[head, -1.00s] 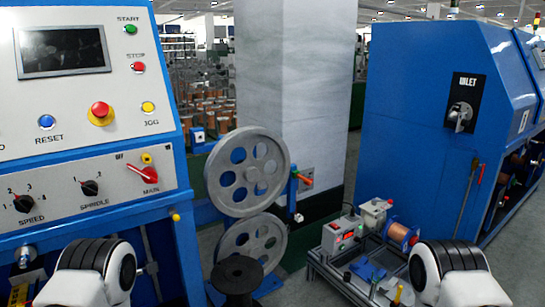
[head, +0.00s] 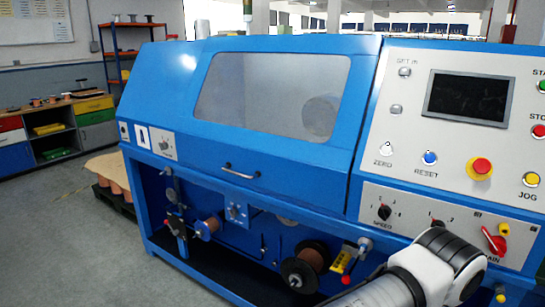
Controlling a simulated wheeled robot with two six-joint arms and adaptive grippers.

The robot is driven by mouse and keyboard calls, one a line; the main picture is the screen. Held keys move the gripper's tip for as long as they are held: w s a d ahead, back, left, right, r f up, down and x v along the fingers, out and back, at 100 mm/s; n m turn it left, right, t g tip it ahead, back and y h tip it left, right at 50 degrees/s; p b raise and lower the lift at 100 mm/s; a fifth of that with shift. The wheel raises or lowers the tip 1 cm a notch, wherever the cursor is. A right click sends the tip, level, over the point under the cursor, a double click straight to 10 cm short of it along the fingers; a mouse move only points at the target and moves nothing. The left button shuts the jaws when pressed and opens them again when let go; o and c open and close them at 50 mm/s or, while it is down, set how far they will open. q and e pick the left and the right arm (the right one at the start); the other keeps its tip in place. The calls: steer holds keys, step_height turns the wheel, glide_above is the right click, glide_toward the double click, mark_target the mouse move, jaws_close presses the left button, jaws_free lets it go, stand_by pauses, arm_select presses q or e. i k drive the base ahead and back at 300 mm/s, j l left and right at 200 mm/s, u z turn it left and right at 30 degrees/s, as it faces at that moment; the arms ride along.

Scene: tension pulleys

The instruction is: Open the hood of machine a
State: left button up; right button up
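A blue machine (head: 200,215) fills the middle of the head view. Its sloped blue hood (head: 200,140) has a large grey see-through window (head: 270,95) and appears closed. A small metal bar handle (head: 240,173) sits at the hood's lower front edge. A roundish grey part shows dimly behind the window. No letter naming the machine is readable. A white and black arm link of mine is at the lower right, in front of the control panel's lower edge and apart from the handle. Neither gripper is visible.
The control panel (head: 455,140) has a dark screen, an emergency stop (head: 480,167) and a red main switch (head: 495,240). Spools (head: 304,267) stick out below the hood. A workbench (head: 60,125) and a pallet (head: 112,195) stand left. Grey floor is free at lower left.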

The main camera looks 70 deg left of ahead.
mark_target(316, 174)
steer(key=u, duration=2.4)
